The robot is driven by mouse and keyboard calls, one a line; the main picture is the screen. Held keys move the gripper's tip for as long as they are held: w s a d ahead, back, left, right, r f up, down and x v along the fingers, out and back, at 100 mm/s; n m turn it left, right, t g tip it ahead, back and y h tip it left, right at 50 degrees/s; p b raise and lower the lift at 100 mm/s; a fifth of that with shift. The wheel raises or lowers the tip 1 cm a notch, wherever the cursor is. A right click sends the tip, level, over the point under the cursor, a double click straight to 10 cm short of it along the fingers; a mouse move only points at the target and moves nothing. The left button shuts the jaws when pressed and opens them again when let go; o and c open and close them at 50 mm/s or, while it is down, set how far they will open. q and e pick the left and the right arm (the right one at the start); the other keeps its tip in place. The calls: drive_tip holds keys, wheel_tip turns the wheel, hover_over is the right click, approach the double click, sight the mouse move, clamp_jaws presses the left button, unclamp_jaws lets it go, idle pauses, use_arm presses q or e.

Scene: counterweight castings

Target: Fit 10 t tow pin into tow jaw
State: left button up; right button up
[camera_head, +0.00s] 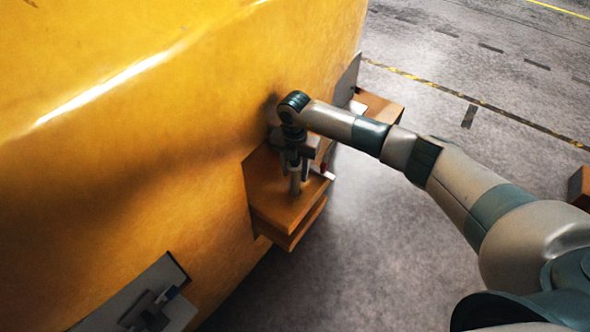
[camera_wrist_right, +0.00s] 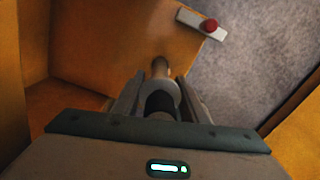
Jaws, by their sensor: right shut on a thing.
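The tow jaw (camera_head: 278,205) is an orange bracket of two stacked plates with a gap between them, standing out from the big yellow casting. Its top plate also shows in the wrist view (camera_wrist_right: 110,45). My right gripper (camera_head: 294,170) points down over the top plate and is shut on the tow pin (camera_head: 295,184), a pale metal rod. In the wrist view the pin (camera_wrist_right: 160,68) stands between the fingers (camera_wrist_right: 160,98). The pin's lower end is at or just above the top plate; I cannot tell whether it has entered a hole. My left gripper is not in view.
The yellow casting (camera_head: 130,130) fills the left side. A pale tab with a red knob (camera_wrist_right: 210,25) sits at the jaw's edge. A grey plate with a dark fitting (camera_head: 150,305) is at lower left. An orange block (camera_head: 378,107) lies behind my right arm. Open floor (camera_head: 370,250) is to the right.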

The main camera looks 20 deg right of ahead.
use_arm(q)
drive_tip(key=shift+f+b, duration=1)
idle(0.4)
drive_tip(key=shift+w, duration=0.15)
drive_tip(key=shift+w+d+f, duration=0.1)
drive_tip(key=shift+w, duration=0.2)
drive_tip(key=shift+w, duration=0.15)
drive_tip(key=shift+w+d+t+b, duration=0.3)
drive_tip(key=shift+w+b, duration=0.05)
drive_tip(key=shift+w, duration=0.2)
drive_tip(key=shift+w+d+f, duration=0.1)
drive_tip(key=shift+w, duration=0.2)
